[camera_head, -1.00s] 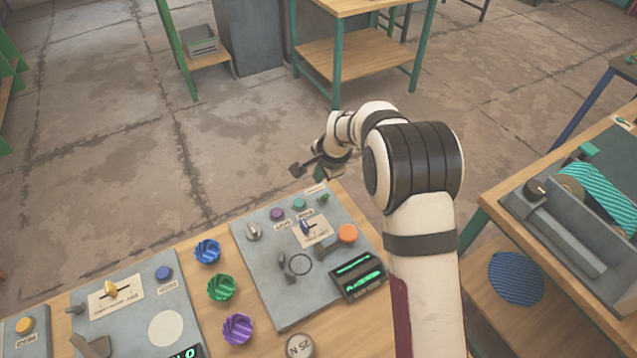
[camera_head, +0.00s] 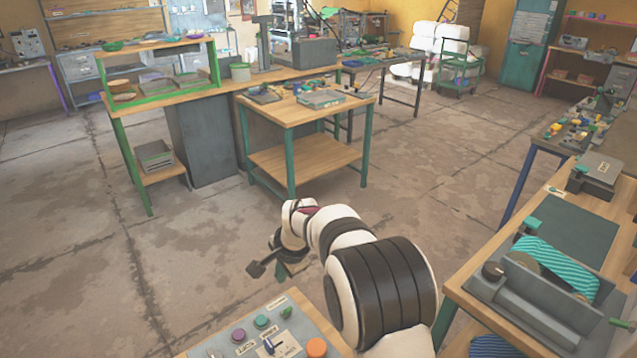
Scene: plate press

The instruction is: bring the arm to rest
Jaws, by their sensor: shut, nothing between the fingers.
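My arm, white with black bands, rises from the bottom right of centre and bends over toward the left. Only the far part of that panel shows, with a purple button, a green button and an orange knob (camera_head: 316,347). My arm hides part of the panel's right side.
A wooden table with teal legs (camera_head: 300,160) stands beyond my gripper, with floor between them. A green-framed bench (camera_head: 135,105) is at the back left. On the right, a bench (camera_head: 455,292) carries a machine with a teal striped roll (camera_head: 560,270).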

